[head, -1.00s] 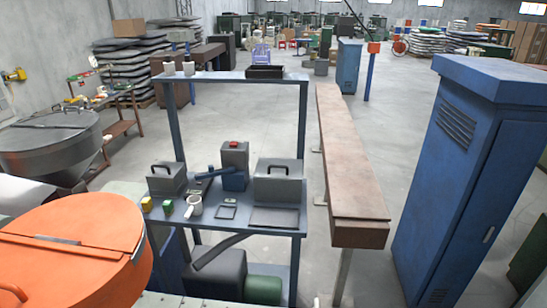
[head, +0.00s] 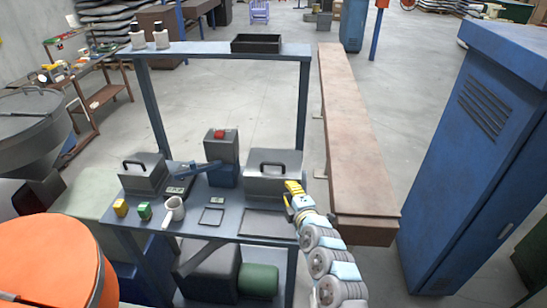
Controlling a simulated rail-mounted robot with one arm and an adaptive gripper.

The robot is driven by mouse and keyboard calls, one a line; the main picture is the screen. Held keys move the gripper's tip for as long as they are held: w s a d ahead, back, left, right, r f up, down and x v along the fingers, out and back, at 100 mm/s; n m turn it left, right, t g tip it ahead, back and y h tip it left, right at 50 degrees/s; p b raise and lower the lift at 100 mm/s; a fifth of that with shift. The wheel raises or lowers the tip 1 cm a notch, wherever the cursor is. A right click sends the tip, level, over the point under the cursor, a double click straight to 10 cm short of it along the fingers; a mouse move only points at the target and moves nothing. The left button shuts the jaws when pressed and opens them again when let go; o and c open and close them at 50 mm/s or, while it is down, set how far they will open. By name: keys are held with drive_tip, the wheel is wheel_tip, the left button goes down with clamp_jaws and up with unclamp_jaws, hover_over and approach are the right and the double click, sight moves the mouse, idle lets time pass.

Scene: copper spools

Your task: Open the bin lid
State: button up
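Two grey bins with dark handles on their lids stand on the blue-grey workbench (head: 222,224). The smaller bin (head: 136,185) is at the left and the larger bin (head: 262,186) at the right; both lids look closed. My gripper (head: 292,187), with yellow parts, is at the front right corner of the larger bin, below and right of its handle (head: 272,165). The gripper covers part of that corner. I cannot tell whether it touches the bin, or whether its fingers are open or shut.
A post with a red button (head: 221,148) stands between the bins. A black tray (head: 256,43) is on the upper shelf. A long brown beam (head: 350,130) lies to the right.

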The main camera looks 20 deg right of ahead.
approach(274, 163)
drive_tip(key=w, duration=0.2)
drive_tip(key=w+f, duration=0.1)
drive_tip(key=w, duration=0.2)
drive_tip(key=w+b, duration=0.1)
drive_tip(key=w, duration=0.1)
drive_tip(key=shift+w+d+f, duration=0.15)
drive_tip(key=shift+f, duration=0.15)
drive_tip(key=shift+w+d+f+b, duration=0.1)
drive_tip(key=shift+w+f+b, duration=0.55)
drive_tip(key=shift+b, duration=0.55)
drive_tip(key=shift+w+r+b, duration=0.2)
drive_tip(key=shift+w+b, duration=0.5)
drive_tip(key=shift+b, duration=0.05)
